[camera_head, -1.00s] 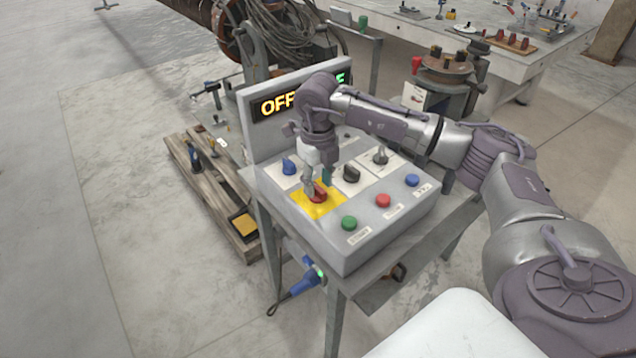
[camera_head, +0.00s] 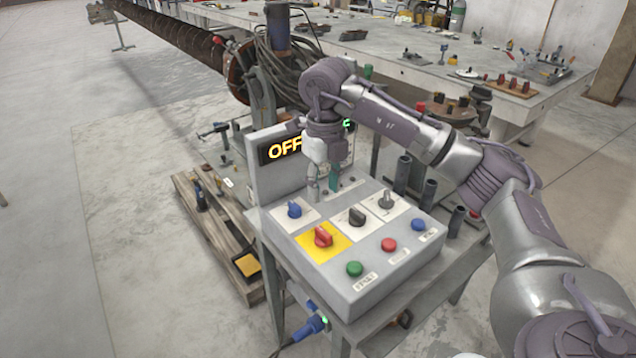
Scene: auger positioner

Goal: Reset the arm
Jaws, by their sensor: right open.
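My right gripper (camera_head: 324,191) is open and empty. It points down above the back part of the grey control box, behind the red knob, and is apart from it. The red rotary knob (camera_head: 323,237) sits on a yellow plate on the control box (camera_head: 345,291). A blue knob (camera_head: 294,209), a black knob (camera_head: 356,216) and a grey lever switch (camera_head: 386,200) stand behind it. Green (camera_head: 355,269), red (camera_head: 389,244) and blue (camera_head: 418,224) buttons line the front. The display (camera_head: 285,148) reads "OFF" in orange; my arm hides part of it. My left gripper is not in view.
The box stands on a metal stand (camera_head: 461,254). A wooden pallet (camera_head: 215,229) with tools lies to its left. A long rusty auger (camera_head: 178,36) reaches back left. A workbench (camera_head: 420,72) with tools stands behind. The floor at left is clear.

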